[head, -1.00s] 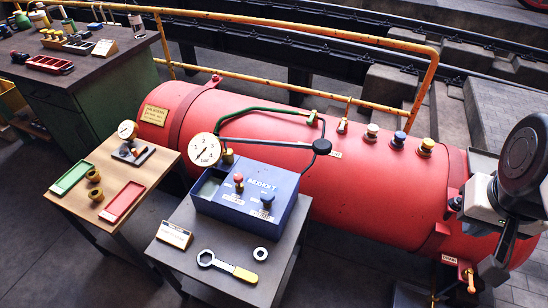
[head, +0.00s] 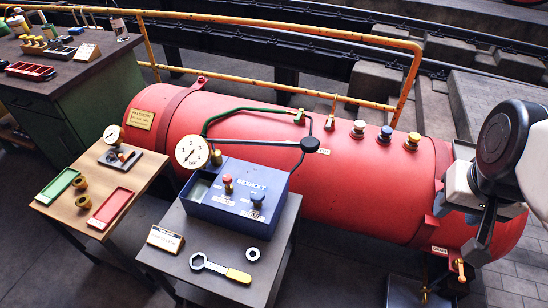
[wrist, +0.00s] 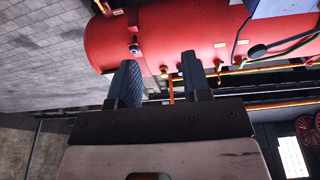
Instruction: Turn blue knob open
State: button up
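A blue box (head: 240,195) on a small grey table carries a red knob (head: 227,182) and a dark blue knob (head: 257,200) on its top. My gripper (head: 478,250) is at the tank's right end, well apart from both blue knobs. In the wrist view my gripper (wrist: 158,75) has its two fingers apart with nothing between them. The tank (wrist: 165,35) and a corner of the blue box (wrist: 275,8) show beyond the fingers.
A pressure gauge (head: 192,152) and hoses stand behind the box. A wrench (head: 220,267) and a ring lie in front of it. A yellow railing (head: 290,30) runs behind the tank. A wooden side table (head: 75,222) holds trays and fittings.

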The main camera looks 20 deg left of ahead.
jog(key=o, duration=0.6)
jog(key=w+a, duration=0.1)
jog(key=w+a+f, duration=0.1)
jog(key=w, duration=0.1)
jog(key=shift+w+a, duration=0.15)
jog(key=shift+w, duration=0.1)
jog(key=w+a+f, duration=0.3)
jog(key=w+a, duration=0.3)
jog(key=w, duration=0.1)
jog(key=n+g, duration=0.2)
jog(key=g, duration=0.1)
send_over(257, 194)
jog(key=f, duration=2.5)
jog(key=shift+d+f, duration=0.1)
jog(key=shift+d, duration=0.1)
jog(key=shift+a+f, duration=0.25)
jog(key=shift+f, duration=0.05)
jog(key=shift+f, duration=3.85)
